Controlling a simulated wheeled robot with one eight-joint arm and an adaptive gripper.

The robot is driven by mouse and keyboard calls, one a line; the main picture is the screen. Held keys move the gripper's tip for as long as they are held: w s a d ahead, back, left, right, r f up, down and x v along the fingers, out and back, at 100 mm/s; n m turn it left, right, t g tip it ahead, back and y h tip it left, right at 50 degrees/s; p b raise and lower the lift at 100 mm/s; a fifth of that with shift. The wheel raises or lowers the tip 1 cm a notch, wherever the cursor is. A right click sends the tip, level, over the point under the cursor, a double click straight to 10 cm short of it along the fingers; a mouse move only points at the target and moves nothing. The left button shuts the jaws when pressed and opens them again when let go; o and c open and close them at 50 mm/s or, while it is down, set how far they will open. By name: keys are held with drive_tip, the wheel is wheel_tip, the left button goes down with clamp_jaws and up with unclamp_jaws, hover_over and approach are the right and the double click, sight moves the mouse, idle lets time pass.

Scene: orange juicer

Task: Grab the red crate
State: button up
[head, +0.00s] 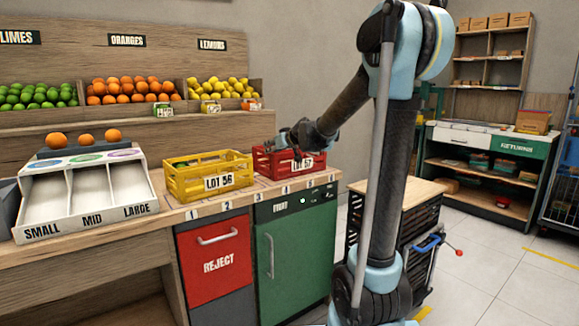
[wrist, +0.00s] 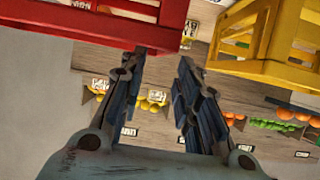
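The red crate (head: 275,165) stands on the wooden counter, right of the yellow crate, with a white "LOT 57" label partly covered by my arm. In the wrist view the red crate (wrist: 150,30) fills the top left, just beyond the fingertips.
The yellow crate (head: 208,168) marked "LOT 56" stands close on the left and also shows in the wrist view (wrist: 260,35). A sorting tray (head: 75,215) is further left. Fruit bins line the shelf behind. A black cart (head: 412,205) stands right of the counter.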

sight(263, 151)
drive_tip(key=shift+x, duration=4.45)
drive_tip(key=shift+s+a, duration=0.15)
drive_tip(key=shift+a, duration=0.05)
clamp_jaws()
